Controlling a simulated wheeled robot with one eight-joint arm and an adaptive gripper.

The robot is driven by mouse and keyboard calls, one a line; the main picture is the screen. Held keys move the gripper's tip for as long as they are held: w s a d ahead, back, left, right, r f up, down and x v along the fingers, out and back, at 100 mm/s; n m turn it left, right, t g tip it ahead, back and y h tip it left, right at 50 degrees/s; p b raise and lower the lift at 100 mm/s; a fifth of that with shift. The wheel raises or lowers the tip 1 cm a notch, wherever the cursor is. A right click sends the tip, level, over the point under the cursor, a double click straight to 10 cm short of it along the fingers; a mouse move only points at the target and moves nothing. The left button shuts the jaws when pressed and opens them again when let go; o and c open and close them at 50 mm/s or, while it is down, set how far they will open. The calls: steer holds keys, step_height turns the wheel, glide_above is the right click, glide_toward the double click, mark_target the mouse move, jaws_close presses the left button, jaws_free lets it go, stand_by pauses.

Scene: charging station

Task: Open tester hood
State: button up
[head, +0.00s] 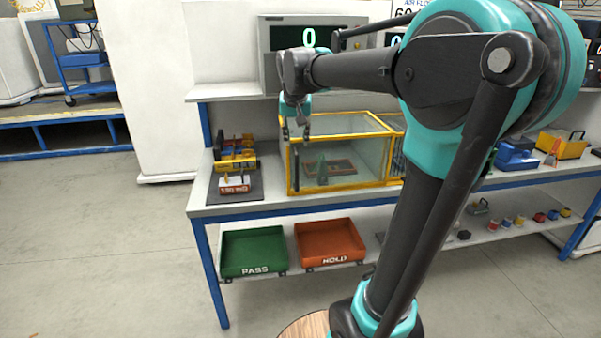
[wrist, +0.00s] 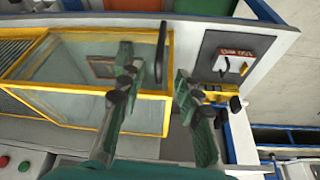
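The tester hood (head: 345,165) is a clear box with a yellow frame on the bench, and it looks closed. It also shows in the wrist view (wrist: 72,108). A dark upright handle (head: 296,168) is on its left front edge; in the wrist view it is a black bar (wrist: 161,52). My gripper (head: 295,122) is above the hood's left end. In the wrist view my gripper (wrist: 156,70) has its two green fingers wide apart, with the handle showing in the gap beyond them. I see no contact. A reddish-brown fixture shows through the glass.
A dark board with a small labelled tester (head: 234,184) lies left of the hood. A digital display (head: 308,38) stands behind. Green PASS (head: 240,270) and orange HOLD (head: 310,262) trays are below the bench. Floor at left is clear.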

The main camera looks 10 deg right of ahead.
mark_target(297, 170)
steer(key=x, duration=1.7)
steer(key=shift+w, duration=0.15)
jaws_close()
